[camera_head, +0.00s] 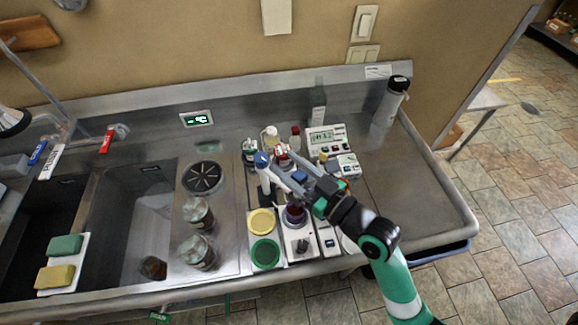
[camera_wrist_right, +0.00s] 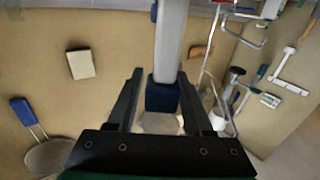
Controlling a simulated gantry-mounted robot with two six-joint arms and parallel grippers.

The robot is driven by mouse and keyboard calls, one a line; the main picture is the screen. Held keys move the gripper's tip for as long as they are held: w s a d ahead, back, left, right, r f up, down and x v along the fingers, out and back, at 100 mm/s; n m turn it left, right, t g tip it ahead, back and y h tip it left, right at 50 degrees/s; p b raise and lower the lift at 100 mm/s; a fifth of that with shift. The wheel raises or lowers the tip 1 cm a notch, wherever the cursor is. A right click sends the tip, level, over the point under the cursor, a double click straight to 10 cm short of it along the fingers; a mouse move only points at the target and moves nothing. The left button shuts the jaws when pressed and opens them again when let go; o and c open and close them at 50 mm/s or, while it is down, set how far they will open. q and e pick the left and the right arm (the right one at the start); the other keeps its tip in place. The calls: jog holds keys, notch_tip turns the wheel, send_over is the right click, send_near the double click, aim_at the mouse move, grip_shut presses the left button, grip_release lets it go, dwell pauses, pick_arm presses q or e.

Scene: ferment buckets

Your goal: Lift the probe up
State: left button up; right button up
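The probe (camera_head: 265,179) stands upright with a blue top and a pale body, above the instruments at the middle of the counter in the head view. My right gripper (camera_head: 271,163) reaches it from the right, with its fingertips at the probe's upper part. In the right wrist view the probe's grey shaft and dark blue part (camera_wrist_right: 163,95) lie between the two fingers of the right gripper (camera_wrist_right: 162,75), which look closed against its sides. The probe's lower end is hard to make out.
Yellow (camera_head: 262,222) and green (camera_head: 265,254) round lids lie in front of the probe. A meter (camera_head: 327,137) stands behind to the right.

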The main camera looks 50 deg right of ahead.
jog(key=shift+o, duration=0.7)
jog(key=shift+f, duration=0.1)
jog(key=shift+f, duration=0.1)
jog(key=shift+s, duration=0.2)
jog(key=s, duration=0.2)
jog(key=s+b, duration=0.1)
jog(key=s, duration=0.1)
jog(key=shift+s+f, duration=0.2)
jog(key=shift+s, duration=0.2)
jog(key=p, duration=0.3)
send_near(305, 181)
jog(key=w+r, duration=0.1)
jog(key=w, duration=0.2)
jog(key=shift+s+a, duration=0.1)
jog(key=shift+a, duration=0.05)
